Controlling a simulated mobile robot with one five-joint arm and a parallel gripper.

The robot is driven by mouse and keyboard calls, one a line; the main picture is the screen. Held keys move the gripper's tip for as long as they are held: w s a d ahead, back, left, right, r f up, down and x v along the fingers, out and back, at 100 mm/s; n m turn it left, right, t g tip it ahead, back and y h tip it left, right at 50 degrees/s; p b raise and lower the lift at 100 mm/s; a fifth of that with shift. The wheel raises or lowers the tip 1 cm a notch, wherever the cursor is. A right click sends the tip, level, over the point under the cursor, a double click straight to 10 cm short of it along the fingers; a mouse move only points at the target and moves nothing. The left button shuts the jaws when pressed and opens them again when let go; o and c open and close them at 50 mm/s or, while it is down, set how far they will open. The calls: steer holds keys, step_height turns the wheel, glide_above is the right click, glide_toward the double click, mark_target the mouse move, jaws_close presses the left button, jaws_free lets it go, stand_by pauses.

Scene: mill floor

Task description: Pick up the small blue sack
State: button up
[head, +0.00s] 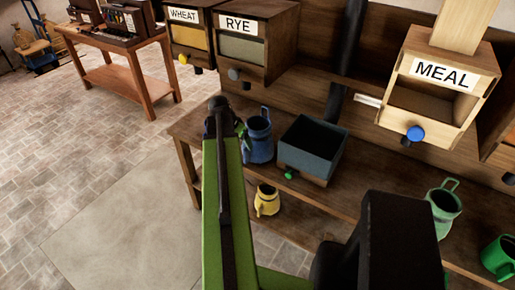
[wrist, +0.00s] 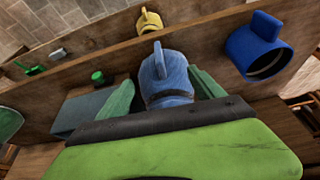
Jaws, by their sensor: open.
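No sack shows in either view. A small blue jug (head: 259,140) stands on the wooden bench, left of the grey-blue bin. In the wrist view the jug (wrist: 167,82) shows between the two green fingers of my gripper (wrist: 160,80). The fingers are open, one on each side of it; I cannot tell whether they touch it. In the head view my gripper (head: 243,131) is mostly hidden by my green arm, just left of the jug. A darker blue mug (wrist: 258,48) lies to the right in the wrist view.
A grey-blue bin (head: 312,150) with a green knob stands close right of the jug. A yellow jug (head: 266,200) is nearer. Green mugs (head: 444,208) stand at the right. Bins labelled WHEAT, RYE (head: 256,45) and MEAL (head: 432,95) are behind. Open floor lies left.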

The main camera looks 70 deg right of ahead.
mark_target(245, 149)
steer(key=b+x, duration=0.6)
steer(key=x, duration=0.2)
steer(key=shift+f, duration=0.25)
steer(key=shift+r, duration=0.15)
steer(key=b+x, duration=0.5)
steer(key=shift+f, duration=0.25)
steer(key=shift+r, duration=0.2)
steer(key=shift+c, duration=0.4)
jaws_close()
